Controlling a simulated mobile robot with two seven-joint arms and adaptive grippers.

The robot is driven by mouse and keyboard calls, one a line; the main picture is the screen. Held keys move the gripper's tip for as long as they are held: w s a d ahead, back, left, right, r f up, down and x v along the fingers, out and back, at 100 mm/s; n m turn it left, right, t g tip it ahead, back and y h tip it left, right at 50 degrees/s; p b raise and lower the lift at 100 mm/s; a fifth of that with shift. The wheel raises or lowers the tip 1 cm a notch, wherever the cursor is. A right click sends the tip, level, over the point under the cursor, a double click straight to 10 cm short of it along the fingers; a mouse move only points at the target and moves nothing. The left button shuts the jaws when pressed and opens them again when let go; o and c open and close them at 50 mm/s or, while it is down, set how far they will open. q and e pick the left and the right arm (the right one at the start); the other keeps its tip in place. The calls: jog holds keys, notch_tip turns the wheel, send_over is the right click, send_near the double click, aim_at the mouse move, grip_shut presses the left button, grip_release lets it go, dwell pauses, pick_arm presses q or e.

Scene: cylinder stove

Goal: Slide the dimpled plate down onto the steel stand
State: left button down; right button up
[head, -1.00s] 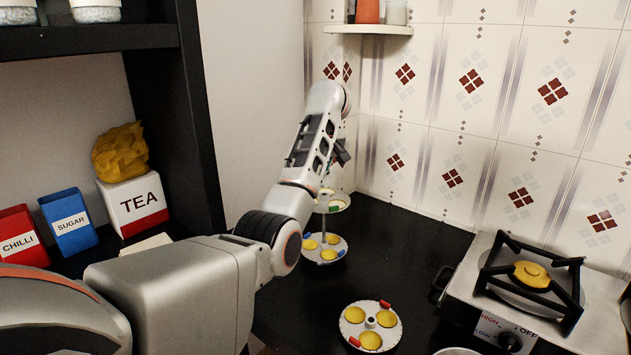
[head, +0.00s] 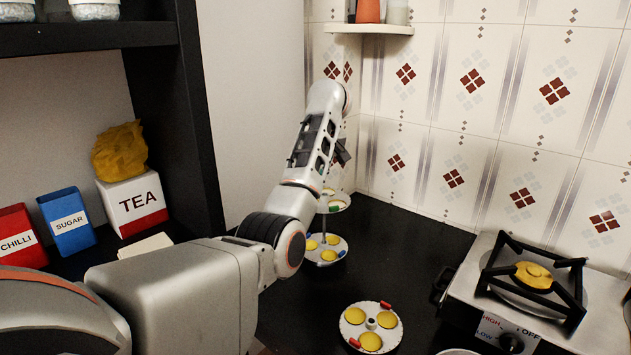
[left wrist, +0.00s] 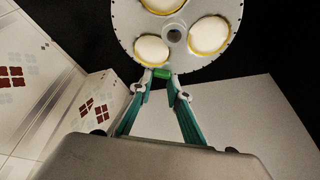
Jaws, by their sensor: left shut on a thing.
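The dimpled plate with a green tab (head: 340,204) is in the air at the back of the counter, partly behind my left arm. In the left wrist view my left gripper (left wrist: 161,75) is shut on the green tab at the rim of this plate (left wrist: 185,62). The plate's round centre hole is clear in that view. The steel stand's rod (head: 323,222) rises from a lower plate with blue tabs (head: 325,259). The rod reaches up close to the held plate; I cannot tell whether it passes through the hole. My right gripper is not in view.
Another plate with red tabs (head: 371,317) lies on the black counter (head: 415,235) in front. A stove (head: 535,280) stands at the right. Tea (head: 135,205), sugar (head: 67,221) and chilli (head: 20,240) boxes stand at the left. A small wall shelf (head: 368,29) is above.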

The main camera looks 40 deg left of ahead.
pick_arm(q)
jog(key=shift+b, duration=0.3)
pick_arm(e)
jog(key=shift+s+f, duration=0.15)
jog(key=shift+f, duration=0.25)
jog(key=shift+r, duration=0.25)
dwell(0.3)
pick_arm(q)
jog(key=shift+f, duration=0.2)
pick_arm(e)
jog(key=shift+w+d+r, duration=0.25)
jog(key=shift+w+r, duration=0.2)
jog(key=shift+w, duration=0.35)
pick_arm(q)
jog(key=shift+f+b, duration=0.75)
jog(key=shift+f, duration=0.3)
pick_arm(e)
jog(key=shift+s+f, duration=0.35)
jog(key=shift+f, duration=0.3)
pick_arm(q)
jog(key=shift+f+b, duration=0.3)
jog(key=shift+f, duration=0.15)
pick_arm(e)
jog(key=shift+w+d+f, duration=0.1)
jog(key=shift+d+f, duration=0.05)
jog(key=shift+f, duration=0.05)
